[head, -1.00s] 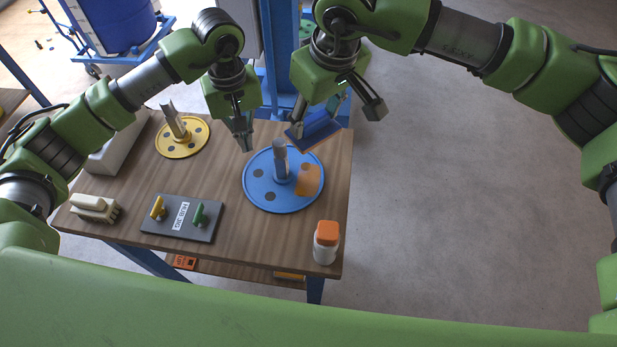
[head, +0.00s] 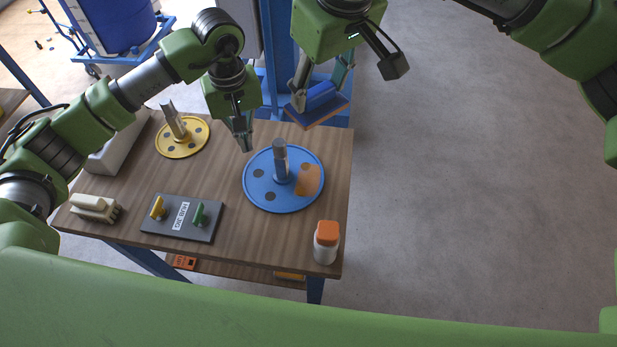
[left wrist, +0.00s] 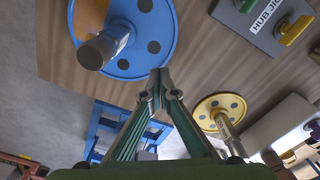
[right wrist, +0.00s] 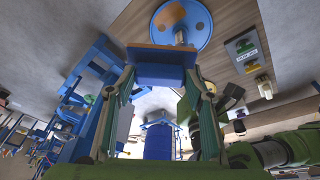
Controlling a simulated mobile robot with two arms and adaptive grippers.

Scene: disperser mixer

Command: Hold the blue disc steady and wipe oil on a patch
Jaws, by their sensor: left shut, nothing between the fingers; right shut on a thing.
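The blue disc (head: 270,196) lies flat on the table, with a grey metal hub post (head: 281,160) standing at its middle and several dark holes. An orange patch (head: 308,181) marks its right side. My left gripper (head: 246,147) is shut and empty, just above the disc's far left edge; in the left wrist view its fingertips (left wrist: 160,78) are closed beside the disc (left wrist: 150,60). My right gripper (head: 322,82) is shut on a blue block with a flat orange-edged base (head: 320,112), held above and beyond the disc. The block also shows in the right wrist view (right wrist: 160,72).
A white bottle with an orange cap (head: 326,243) stands at the table's near right corner. A yellow disc (head: 190,146) with a post, a dark hub jig (head: 182,218) and a cream brush-like block (head: 95,208) are left. Open floor lies right.

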